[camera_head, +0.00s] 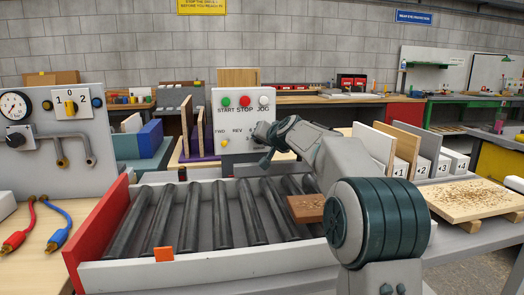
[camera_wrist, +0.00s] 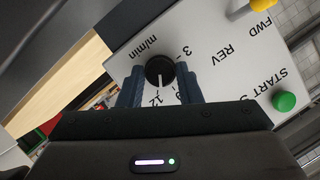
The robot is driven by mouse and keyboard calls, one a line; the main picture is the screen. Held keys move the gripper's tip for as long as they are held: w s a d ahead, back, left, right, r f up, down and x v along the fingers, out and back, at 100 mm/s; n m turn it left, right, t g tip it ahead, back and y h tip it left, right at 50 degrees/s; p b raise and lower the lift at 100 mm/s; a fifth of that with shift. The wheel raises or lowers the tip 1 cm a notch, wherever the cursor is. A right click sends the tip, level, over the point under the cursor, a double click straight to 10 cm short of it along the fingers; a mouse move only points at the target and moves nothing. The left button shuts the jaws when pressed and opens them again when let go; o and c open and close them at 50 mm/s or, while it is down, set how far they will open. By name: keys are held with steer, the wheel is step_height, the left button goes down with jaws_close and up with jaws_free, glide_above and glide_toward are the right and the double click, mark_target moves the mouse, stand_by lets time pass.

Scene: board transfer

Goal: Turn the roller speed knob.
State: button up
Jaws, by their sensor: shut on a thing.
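The roller speed knob (camera_wrist: 160,70) is a round black dial with a white pointer line on a light grey control panel (camera_wrist: 205,60). Its scale shows "m/min", 3 and 12, and the pointer lies towards the 12 side. My gripper (camera_wrist: 160,86) is shut on the knob, with one dark finger on either side of it. In the head view the control panel (camera_head: 241,100) stands behind the rollers, and my gripper (camera_head: 262,145) reaches its lower right part. The knob is hidden there behind my gripper.
The panel also carries a green START button (camera_head: 226,101), a red STOP button (camera_head: 245,101), a white JOG button (camera_head: 264,100) and a yellow FWD/REV switch (camera_head: 224,143). A roller conveyor (camera_head: 205,265) with a brown block (camera_head: 306,208) lies below my arm. Upright numbered boards (camera_head: 405,145) stand at right.

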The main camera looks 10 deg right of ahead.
steer(key=shift+m+b, duration=0.4)
steer(key=shift+b, duration=0.05)
steer(key=o, duration=1)
steer(key=shift+c, duration=0.2)
steer(key=b+v, duration=0.1)
steer(key=v, duration=1.2)
steer(key=shift+s+d+b, duration=0.2)
steer(key=shift+s+b, duration=0.15)
